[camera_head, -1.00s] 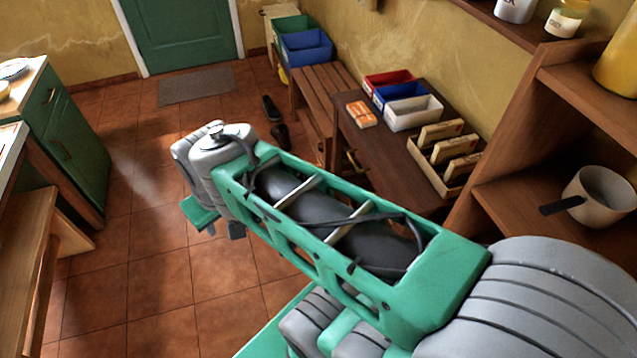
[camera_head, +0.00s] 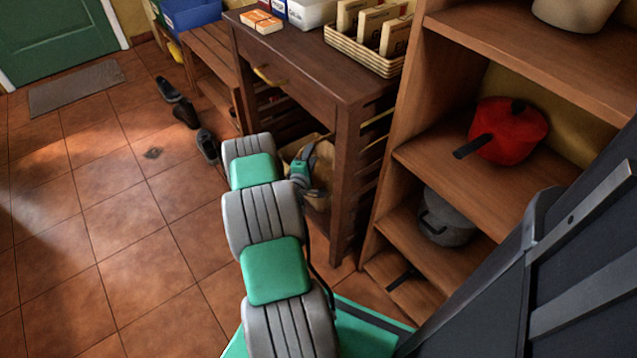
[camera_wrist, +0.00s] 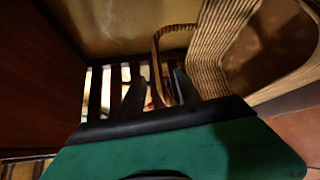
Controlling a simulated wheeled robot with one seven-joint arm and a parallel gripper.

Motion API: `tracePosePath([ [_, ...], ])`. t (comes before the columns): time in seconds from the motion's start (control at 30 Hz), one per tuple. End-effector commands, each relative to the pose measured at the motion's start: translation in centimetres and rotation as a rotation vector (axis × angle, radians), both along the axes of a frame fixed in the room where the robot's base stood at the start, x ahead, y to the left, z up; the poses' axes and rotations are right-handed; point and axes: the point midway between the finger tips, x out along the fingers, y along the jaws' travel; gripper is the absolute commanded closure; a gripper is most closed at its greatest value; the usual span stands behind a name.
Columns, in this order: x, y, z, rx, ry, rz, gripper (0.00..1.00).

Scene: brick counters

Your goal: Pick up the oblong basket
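The oblong basket (camera_head: 318,202) is tan and woven and stands on the low shelf under the dark wooden table. In the head view my gripper (camera_head: 305,166) and arm hide much of it. In the wrist view its ribbed wall (camera_wrist: 216,45) fills the upper right, with its hollow inside at the far right. Its arched handle rises at the wall's left. My gripper (camera_wrist: 159,82) is open, with two dark fingers apart. The handle shows between and beyond the fingertips; I cannot tell whether they touch it.
The dark table (camera_head: 290,65) stands over the basket, its leg close to my gripper. A woven tray (camera_head: 370,60) of packets is on top. An open shelf unit to the right holds a red pot (camera_head: 508,130) and a grey pot (camera_head: 447,218).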

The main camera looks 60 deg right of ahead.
Motion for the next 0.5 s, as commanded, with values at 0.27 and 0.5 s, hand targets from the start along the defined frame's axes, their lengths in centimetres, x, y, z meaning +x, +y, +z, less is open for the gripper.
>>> tracePosePath([
  [0.27, 0.5, -3.1, -0.3, -0.002, -0.004, -0.002, 0.60],
  [0.5, 1.3, -7.0, -0.8, -0.001, -0.005, -0.002, 0.60],
])
